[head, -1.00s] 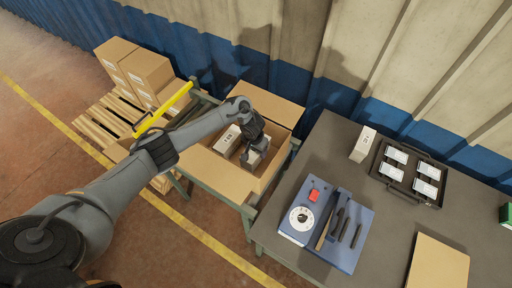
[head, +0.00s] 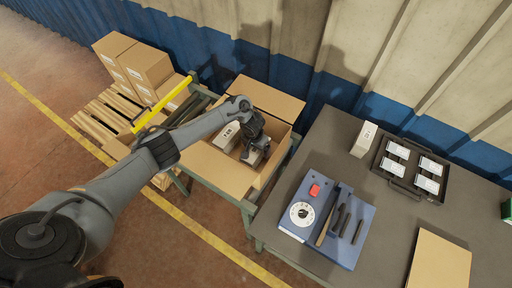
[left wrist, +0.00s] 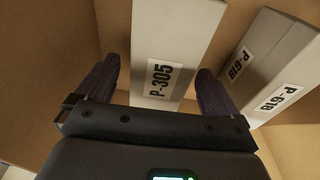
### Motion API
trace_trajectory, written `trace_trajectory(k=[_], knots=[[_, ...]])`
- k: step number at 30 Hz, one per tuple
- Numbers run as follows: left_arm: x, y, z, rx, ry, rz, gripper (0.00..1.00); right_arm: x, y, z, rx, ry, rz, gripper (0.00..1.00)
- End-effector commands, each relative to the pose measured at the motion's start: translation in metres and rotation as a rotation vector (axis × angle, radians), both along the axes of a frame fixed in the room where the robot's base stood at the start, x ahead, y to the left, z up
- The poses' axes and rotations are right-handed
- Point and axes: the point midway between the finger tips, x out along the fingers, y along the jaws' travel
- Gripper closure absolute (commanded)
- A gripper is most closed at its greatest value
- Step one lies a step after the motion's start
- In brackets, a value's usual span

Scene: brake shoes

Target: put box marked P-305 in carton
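The open carton (head: 225,176) stands on a green-framed stand left of the grey table. The P-305 box (left wrist: 165,45), pale with a white label, is inside the carton; it also shows below my gripper in the head view (head: 252,158). My left gripper (left wrist: 158,85) is down in the carton with one finger on each side of this box. A gap shows between the left finger and the box, so the fingers look open. The P-618 box (left wrist: 262,65) lies beside it in the carton, and in the head view (head: 226,136) too. My right gripper is out of view.
Another pale box (head: 363,140) stands on the grey table (head: 380,235). Near it are a black tray (head: 398,184) with several white-labelled items, a blue fixture (head: 310,235) and a brown sheet (head: 438,262). Closed cartons (head: 146,67) sit on a pallet behind left.

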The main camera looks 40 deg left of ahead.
Motion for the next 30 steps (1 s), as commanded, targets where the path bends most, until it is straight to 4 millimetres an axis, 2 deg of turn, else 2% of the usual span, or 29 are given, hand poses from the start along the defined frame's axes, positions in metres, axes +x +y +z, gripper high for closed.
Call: trace_trajectory(k=[8, 13, 30], knots=[[-0.001, 0.0, -0.001, 0.001, 0.002, 0.0, 0.02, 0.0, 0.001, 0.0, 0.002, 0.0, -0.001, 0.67], [-0.001, 0.0, 0.008, 0.0, 0.001, -0.002, 0.02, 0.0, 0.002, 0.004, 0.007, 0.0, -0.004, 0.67], [-0.011, -0.002, 0.096, 0.0, -0.001, -0.001, 0.02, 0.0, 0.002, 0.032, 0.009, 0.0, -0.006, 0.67]])
